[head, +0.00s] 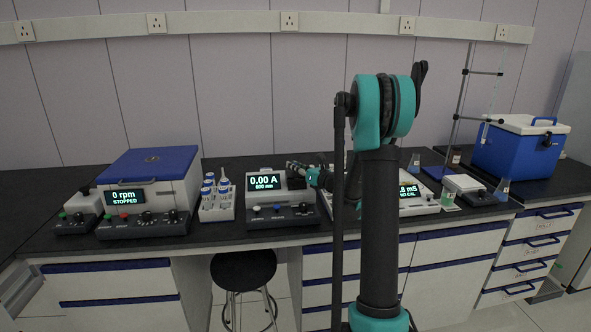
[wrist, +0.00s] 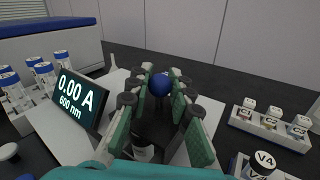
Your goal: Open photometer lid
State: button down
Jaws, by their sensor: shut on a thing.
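The photometer (head: 255,215) stands on the dark bench in the head view, a pale box whose display reads 0.00 A, 600 nm. The display (wrist: 80,100) is left of my gripper in the wrist view. My gripper (head: 294,168) reaches over the right part of the photometer. In the wrist view my gripper (wrist: 160,92) has its green-padded fingers on both sides of a round blue knob (wrist: 160,85) and is shut on it. A dark part, apparently the lid (wrist: 155,125), lies below the fingers. How far the lid is raised cannot be told, as my fingers hide much of it.
A rack of blue-capped tubes (head: 217,200) stands left of the photometer, beside the centrifuge (head: 150,180). To the right is a meter (head: 412,203). The wrist view shows a holder with labelled small bottles (wrist: 270,128) and a vial marked V4 (wrist: 262,165) on the right.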

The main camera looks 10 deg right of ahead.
jog(key=w, duration=0.5)
jog(key=shift+w, duration=0.1)
jog(key=c, duration=1.3)
grip_release()
jog(key=shift+c, duration=0.2)
jog(key=v, duration=1.2)
